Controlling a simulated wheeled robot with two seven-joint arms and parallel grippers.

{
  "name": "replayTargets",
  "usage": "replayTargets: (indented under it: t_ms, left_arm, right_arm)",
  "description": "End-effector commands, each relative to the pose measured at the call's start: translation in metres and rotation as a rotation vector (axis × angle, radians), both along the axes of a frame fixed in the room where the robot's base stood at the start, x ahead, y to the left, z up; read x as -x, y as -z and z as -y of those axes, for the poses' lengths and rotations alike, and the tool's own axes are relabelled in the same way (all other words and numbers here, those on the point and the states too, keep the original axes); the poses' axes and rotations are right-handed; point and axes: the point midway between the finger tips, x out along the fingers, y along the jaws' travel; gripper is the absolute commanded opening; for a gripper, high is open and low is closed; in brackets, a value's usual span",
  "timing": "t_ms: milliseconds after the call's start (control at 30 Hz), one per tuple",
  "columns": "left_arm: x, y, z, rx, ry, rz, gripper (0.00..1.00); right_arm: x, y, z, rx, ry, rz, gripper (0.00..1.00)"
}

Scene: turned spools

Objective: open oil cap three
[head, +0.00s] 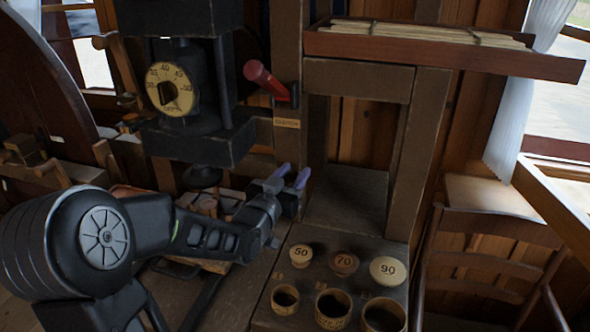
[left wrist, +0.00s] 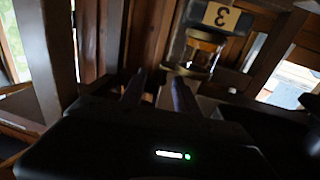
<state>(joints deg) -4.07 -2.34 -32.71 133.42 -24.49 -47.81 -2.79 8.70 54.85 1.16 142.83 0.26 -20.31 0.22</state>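In the left wrist view a tan tag (left wrist: 221,15) with a dark 3 on it appears tilted at the top. Just below it is a small glass oil cup (left wrist: 203,48) with a brass-coloured band. I cannot make out clearly which part is its cap or whether it is open. My left gripper (head: 292,174) is at the wooden frame in the head view, its fingers apart and empty. In the left wrist view the fingertips (left wrist: 158,77) point toward the cup, just short of it and slightly left. I cannot pick out the oil cup in the head view. My right gripper is out of view.
A machine with a yellow dial (head: 171,89) and a red handle (head: 266,80) stands above the gripper. Discs marked 50 (head: 300,254), 70 (head: 343,262) and 90 (head: 388,269) lie on the bench by round cups (head: 333,308). A chair (head: 490,240) is right.

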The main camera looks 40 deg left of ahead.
Motion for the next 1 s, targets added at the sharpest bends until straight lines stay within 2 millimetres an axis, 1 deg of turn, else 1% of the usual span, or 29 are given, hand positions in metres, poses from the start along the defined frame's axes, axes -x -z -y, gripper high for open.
replayTargets:
  t_ms: [33, 133, 400, 833, 867, 1000]
  left_arm:
    - [-0.0042, -0.0001, -0.0004, -0.002, 0.001, -0.002, 0.37]
    - [-0.0084, -0.0003, -0.0018, -0.001, 0.000, 0.001, 0.37]
    - [-0.0092, 0.0001, -0.0020, 0.000, 0.000, 0.001, 0.37]
    - [-0.0089, 0.0001, -0.0018, -0.001, 0.000, 0.001, 0.02]
    - [-0.0089, 0.0001, -0.0018, -0.001, 0.000, 0.001, 0.00]
    - [-0.0089, 0.0001, -0.0018, -0.001, 0.000, 0.001, 0.00]
  right_arm:
    - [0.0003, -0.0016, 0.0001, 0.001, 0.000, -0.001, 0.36]
    - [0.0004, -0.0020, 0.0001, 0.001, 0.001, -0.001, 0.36]
    - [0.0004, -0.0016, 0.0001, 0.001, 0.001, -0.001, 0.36]
    - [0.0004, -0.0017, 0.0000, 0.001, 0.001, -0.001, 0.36]
    - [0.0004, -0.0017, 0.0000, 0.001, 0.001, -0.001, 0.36]
    - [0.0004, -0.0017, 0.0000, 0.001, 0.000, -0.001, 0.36]
